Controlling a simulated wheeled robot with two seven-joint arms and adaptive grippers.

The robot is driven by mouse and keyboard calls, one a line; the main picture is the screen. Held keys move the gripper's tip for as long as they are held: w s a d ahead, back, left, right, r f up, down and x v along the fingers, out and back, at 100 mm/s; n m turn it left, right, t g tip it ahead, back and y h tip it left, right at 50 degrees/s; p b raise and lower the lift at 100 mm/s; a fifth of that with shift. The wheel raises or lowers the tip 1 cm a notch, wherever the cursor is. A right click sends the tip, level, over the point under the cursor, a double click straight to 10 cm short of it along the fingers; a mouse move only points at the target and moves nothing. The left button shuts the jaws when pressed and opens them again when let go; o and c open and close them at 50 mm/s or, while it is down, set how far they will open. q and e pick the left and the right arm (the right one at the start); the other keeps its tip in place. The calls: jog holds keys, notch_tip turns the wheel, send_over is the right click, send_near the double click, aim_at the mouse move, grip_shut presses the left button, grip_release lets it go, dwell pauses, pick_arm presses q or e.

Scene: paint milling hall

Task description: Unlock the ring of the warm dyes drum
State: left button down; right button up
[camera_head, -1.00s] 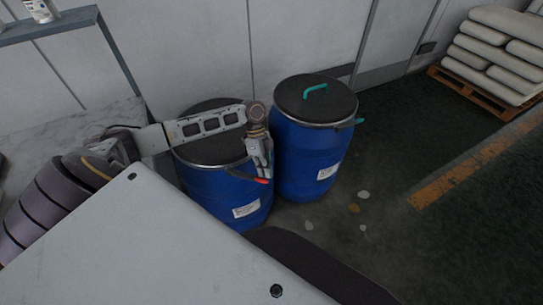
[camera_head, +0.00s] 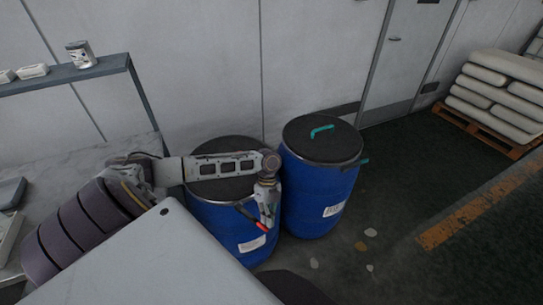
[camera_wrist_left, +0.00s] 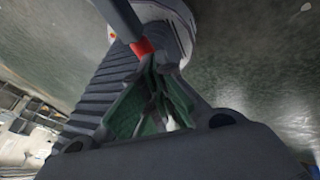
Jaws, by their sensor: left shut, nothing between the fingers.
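Two blue drums with dark lids stand side by side by the wall. The left drum (camera_head: 222,222) has a metal ring and a dark lever with a red tip (camera_head: 262,226) on its front right side. My left gripper (camera_head: 266,217) is shut and empty, pointing down beside the red-tipped lever. In the left wrist view the red tip (camera_wrist_left: 141,47) is just beyond the fingers; contact cannot be told. My right gripper is not in view.
A shelf (camera_head: 85,73) with a can and small white items is at the upper left. A pallet of white sacks (camera_head: 500,95) stands at the right. The floor right of the drums is open, with several small paint spots and an orange line.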

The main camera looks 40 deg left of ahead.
pick_arm(q)
jog(key=shift+s+m+p, duration=0.4)
jog(key=shift+s+m, duration=0.1)
jog(key=shift+s, duration=0.1)
jog(key=shift+s+d+r+m+g+y+p, duration=0.1)
jog(key=shift+s+m+g+y+p, duration=0.2)
jog(key=shift+s+y, duration=0.1)
jog(key=shift+s+m, duration=0.3)
jog(key=shift+s, duration=0.05)
jog(key=s+a+m+y+p, duration=0.2)
jog(key=s+m+y+p, duration=0.1)
jog(key=s+m, duration=0.3)
jog(key=shift+s+g+p, duration=0.25)
jog(key=shift+g+p, duration=0.15)
jog(key=shift+p, duration=0.2)
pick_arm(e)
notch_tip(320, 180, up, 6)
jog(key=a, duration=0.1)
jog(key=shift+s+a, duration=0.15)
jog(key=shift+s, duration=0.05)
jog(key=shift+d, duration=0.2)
